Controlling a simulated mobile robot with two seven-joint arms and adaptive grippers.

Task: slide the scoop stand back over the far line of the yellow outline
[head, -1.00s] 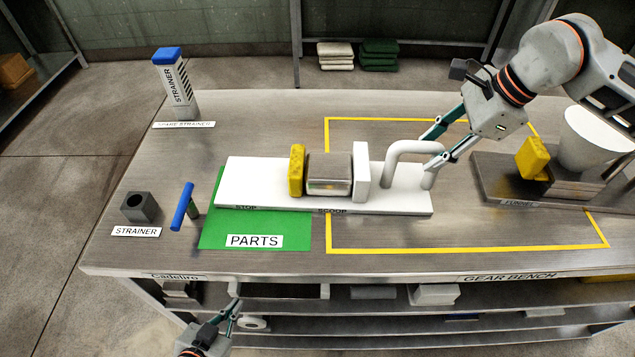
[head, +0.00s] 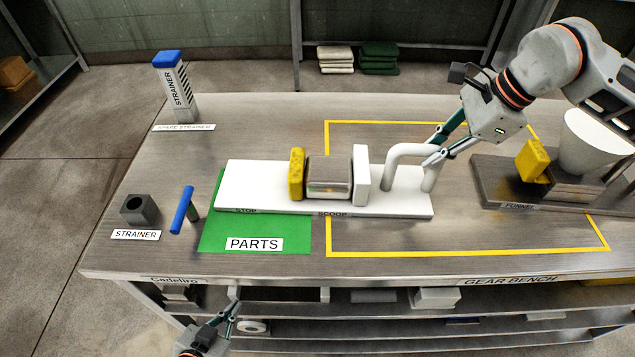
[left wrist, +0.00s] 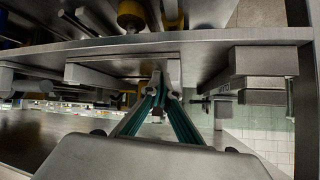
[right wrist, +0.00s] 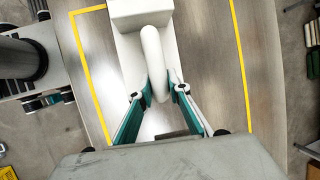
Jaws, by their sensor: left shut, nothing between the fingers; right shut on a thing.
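The scoop stand (head: 270,203) is a long white board with a yellow block (head: 297,174), a grey metal scoop box (head: 328,178), a white upright (head: 361,169) and a white loop handle (head: 408,150). Its left end lies over the green PARTS mat (head: 215,232); its right part lies inside the yellow outline (head: 440,253). The outline's far line (head: 370,122) runs behind the stand, apart from it. My right gripper (head: 432,158) is shut on the handle, which also shows between its fingers in the right wrist view (right wrist: 152,60). My left gripper (head: 234,300) is shut and empty, low in front of the bench.
A funnel stand (head: 500,190) with a white funnel stands to the right of the scoop stand. A blue-handled tool (head: 182,208), a grey strainer block (head: 140,208) and a spare strainer (head: 177,90) stand at left. The bench behind the scoop stand is clear.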

